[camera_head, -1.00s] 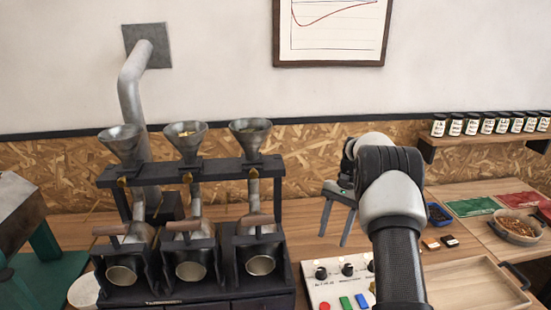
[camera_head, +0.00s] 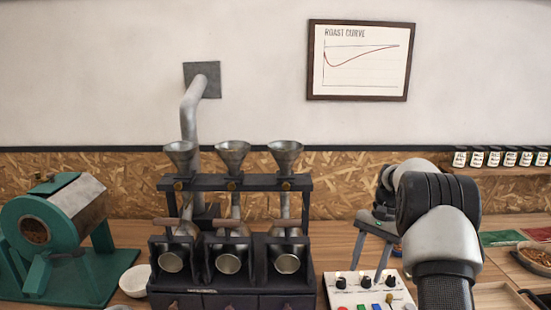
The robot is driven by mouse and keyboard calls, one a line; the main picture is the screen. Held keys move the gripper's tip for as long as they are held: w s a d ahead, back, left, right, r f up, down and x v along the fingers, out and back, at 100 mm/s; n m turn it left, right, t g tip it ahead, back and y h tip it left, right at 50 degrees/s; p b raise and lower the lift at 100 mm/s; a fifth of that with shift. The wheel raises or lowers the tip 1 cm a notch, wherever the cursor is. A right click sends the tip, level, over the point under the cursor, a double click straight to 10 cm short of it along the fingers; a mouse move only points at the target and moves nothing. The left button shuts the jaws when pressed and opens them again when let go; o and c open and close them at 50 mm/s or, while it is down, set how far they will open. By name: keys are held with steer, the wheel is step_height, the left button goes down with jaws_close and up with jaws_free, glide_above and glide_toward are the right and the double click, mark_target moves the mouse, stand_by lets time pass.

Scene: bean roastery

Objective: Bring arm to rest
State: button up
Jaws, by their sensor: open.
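My gripper (camera_head: 370,240) is right of the middle, its two thin grey fingers spread apart and pointing down with nothing between them. It is above the wooden counter (camera_head: 335,238), between the black sample roaster (camera_head: 235,305) and my forearm. My arm rises from the bottom right and hides part of the counter and the wall behind it. The fingertips are behind the white control panel (camera_head: 346,298) in the picture; I cannot tell their height above the counter.
The roaster carries three metal funnels (camera_head: 233,152). A green drum machine (camera_head: 45,228) and a white bowl (camera_head: 134,281) stand at the left. Labelled jars (camera_head: 494,157) line a shelf at the right. Below are a green mat (camera_head: 500,238) and a bowl of beans (camera_head: 537,256).

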steer(key=s+a+r+n+t+h, duration=0.15)
steer(key=s+a+r, duration=0.35)
steer(key=r, duration=0.5)
steer(key=s+a+r+n+t+h, duration=0.1)
steer(key=s+a+r+n+t, duration=0.15)
steer(key=s+r, duration=0.6)
steer(key=s+a+n+t, duration=0.2)
steer(key=s, duration=0.6)
steer(key=s+a+r+n+t, duration=0.1)
steer(key=s+a+n+t, duration=0.1)
steer(key=s, duration=0.7)
steer(key=shift+s+r+p, duration=0.15)
steer(key=shift+r+p, duration=0.05)
steer(key=shift+p, duration=0.2)
steer(key=shift+d, duration=0.15)
